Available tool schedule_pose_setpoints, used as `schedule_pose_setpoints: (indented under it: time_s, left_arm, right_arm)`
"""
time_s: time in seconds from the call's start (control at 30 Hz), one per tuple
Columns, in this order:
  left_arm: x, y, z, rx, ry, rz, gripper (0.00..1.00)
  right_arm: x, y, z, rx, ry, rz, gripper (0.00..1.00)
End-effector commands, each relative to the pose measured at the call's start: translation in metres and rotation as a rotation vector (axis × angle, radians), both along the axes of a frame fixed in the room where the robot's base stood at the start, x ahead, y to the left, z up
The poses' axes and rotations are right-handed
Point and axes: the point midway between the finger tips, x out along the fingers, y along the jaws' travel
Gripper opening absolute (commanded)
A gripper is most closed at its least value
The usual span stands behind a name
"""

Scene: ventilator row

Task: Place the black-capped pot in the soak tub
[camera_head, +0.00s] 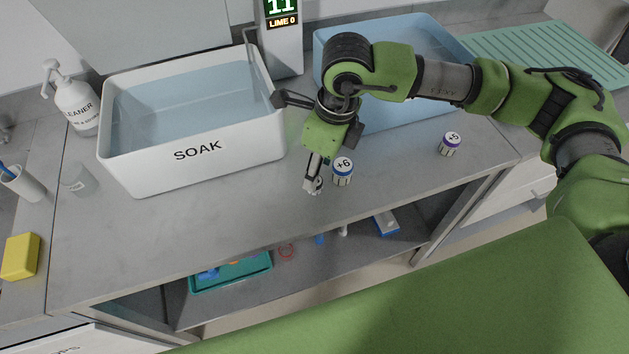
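The soak tub (198,176) is a white tub labelled SOAK, holding clear bluish liquid, on the left part of the grey bench. My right gripper (313,187) points down at the bench near its front edge, right of the soak tub. Its fingers are small and seen edge-on, so I cannot tell whether they are open or hold something. Just right of the fingers stands a white pot marked +6 with a blue band (343,172). Farther right stands a pot marked +5 with a purple band (449,144). I cannot make out a black-capped pot. My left gripper is not in view.
A blue tub (375,124) stands behind my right arm, with a green ribbed drainer (545,53) to its right. A cleaner bottle (75,103), a clear cup (78,180) and a yellow sponge (20,256) are at left. The bench front left of my gripper is clear.

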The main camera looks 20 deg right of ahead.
Motion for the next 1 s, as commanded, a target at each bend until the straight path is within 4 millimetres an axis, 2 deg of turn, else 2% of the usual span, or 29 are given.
schedule_pose_setpoints:
  time_s: [0.2, 0.33, 0.6, 0.63, 0.77, 0.8, 1.0]
  left_arm:
    - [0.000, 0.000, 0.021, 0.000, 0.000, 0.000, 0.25]
    - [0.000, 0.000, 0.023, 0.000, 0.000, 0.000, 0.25]
    - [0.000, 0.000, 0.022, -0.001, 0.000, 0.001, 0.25]
    - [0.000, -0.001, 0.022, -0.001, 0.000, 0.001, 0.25]
    - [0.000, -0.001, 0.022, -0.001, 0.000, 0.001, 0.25]
    - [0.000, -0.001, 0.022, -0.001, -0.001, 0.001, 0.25]
    - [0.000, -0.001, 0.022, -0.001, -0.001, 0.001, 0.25]
  right_arm:
    - [0.001, 0.006, -0.026, -0.003, 0.005, 0.001, 0.43]
    - [0.003, 0.008, -0.044, 0.000, 0.003, 0.000, 0.43]
    - [0.004, 0.008, -0.050, 0.000, 0.001, 0.000, 0.43]
    - [0.004, 0.008, -0.050, 0.000, 0.001, 0.000, 0.40]
    - [0.004, 0.008, -0.050, 0.000, 0.001, 0.000, 0.07]
    - [0.004, 0.008, -0.050, 0.000, 0.001, 0.000, 0.02]
    - [0.004, 0.008, -0.049, 0.000, 0.001, 0.000, 0.00]
